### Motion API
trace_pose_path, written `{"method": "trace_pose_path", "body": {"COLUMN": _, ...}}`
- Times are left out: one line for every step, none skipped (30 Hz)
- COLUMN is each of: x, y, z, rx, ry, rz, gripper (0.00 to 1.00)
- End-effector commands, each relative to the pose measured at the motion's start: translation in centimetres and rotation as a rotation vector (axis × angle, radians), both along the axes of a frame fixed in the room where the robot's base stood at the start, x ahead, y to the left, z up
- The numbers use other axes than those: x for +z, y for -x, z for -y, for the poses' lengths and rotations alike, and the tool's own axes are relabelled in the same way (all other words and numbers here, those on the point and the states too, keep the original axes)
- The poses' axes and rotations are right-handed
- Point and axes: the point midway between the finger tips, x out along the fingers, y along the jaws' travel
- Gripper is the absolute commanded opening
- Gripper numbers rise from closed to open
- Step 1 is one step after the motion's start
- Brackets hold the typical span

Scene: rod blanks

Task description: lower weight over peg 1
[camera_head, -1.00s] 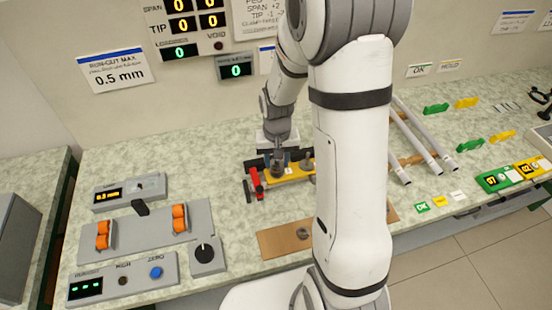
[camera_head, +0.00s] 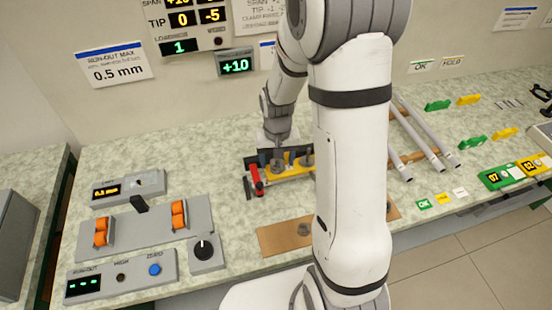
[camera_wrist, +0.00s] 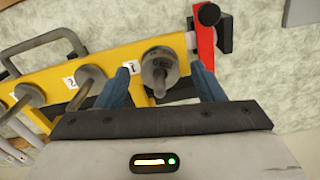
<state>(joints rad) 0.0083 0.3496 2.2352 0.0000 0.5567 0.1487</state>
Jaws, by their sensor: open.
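A grey round weight (camera_wrist: 160,66) sits at peg 1 of the yellow beam (camera_wrist: 112,62), beside the label "1" (camera_wrist: 131,67) in the wrist view. The peg itself is hidden by the weight. My gripper (camera_wrist: 164,72) is open, with one blue finger on each side of the weight and gaps showing between. Grey disc-topped pieces stand at peg 2 (camera_wrist: 91,73) and farther left (camera_wrist: 28,94). In the head view my gripper is above the left end of the yellow beam (camera_head: 290,173), and its fingers partly cover the weight.
A red clamp (camera_head: 257,178) stands at the beam's left end. A brown board (camera_head: 282,238) with a grey piece lies in front. Control boxes (camera_head: 135,275) fill the left; grey rods (camera_head: 430,148) lie right of my arm.

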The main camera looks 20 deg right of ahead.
Motion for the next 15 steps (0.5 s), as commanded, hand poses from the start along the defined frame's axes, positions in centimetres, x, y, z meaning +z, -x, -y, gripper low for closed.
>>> {"method": "trace_pose_path", "body": {"x": 0.0, "y": 0.0, "z": 0.0, "rx": 0.0, "ry": 0.0, "rz": 0.0, "gripper": 0.62}}
{"method": "trace_pose_path", "body": {"x": 0.0, "y": 0.0, "z": 0.0, "rx": 0.0, "ry": 0.0, "rz": 0.0, "gripper": 0.62}}
{"method": "trace_pose_path", "body": {"x": 0.0, "y": 0.0, "z": 0.0, "rx": 0.0, "ry": 0.0, "rz": -0.001, "gripper": 0.62}}
{"method": "trace_pose_path", "body": {"x": 0.0, "y": 0.0, "z": 0.0, "rx": 0.0, "ry": 0.0, "rz": 0.0, "gripper": 0.62}}
{"method": "trace_pose_path", "body": {"x": 0.1, "y": 0.0, "z": 0.0, "rx": 0.0, "ry": 0.0, "rz": 0.0, "gripper": 0.62}}
{"method": "trace_pose_path", "body": {"x": 0.3, "y": 0.0, "z": 0.0, "rx": 0.0, "ry": 0.0, "rz": 0.001, "gripper": 0.62}}
{"method": "trace_pose_path", "body": {"x": 0.5, "y": 0.0, "z": 0.0, "rx": 0.0, "ry": 0.0, "rz": 0.001, "gripper": 0.62}}
{"method": "trace_pose_path", "body": {"x": 0.9, "y": -0.1, "z": 0.0, "rx": 0.0, "ry": 0.0, "rz": 0.002, "gripper": 0.62}}
{"method": "trace_pose_path", "body": {"x": 1.4, "y": -0.1, "z": 0.0, "rx": 0.0, "ry": 0.0, "rz": 0.004, "gripper": 0.62}}
{"method": "trace_pose_path", "body": {"x": 1.8, "y": -0.1, "z": 0.0, "rx": 0.0, "ry": 0.0, "rz": 0.004, "gripper": 0.62}}
{"method": "trace_pose_path", "body": {"x": 2.4, "y": -0.1, "z": 0.0, "rx": 0.0, "ry": 0.0, "rz": 0.005, "gripper": 0.62}}
{"method": "trace_pose_path", "body": {"x": 3.0, "y": -0.1, "z": 0.0, "rx": 0.0, "ry": 0.0, "rz": 0.005, "gripper": 0.62}}
{"method": "trace_pose_path", "body": {"x": 3.6, "y": -0.1, "z": 0.0, "rx": 0.0, "ry": 0.0, "rz": 0.006, "gripper": 0.62}}
{"method": "trace_pose_path", "body": {"x": 4.2, "y": -0.1, "z": 0.0, "rx": 0.0, "ry": 0.0, "rz": 0.006, "gripper": 0.62}}
{"method": "trace_pose_path", "body": {"x": 4.8, "y": -0.1, "z": 0.0, "rx": 0.0, "ry": 0.0, "rz": 0.006, "gripper": 0.62}}
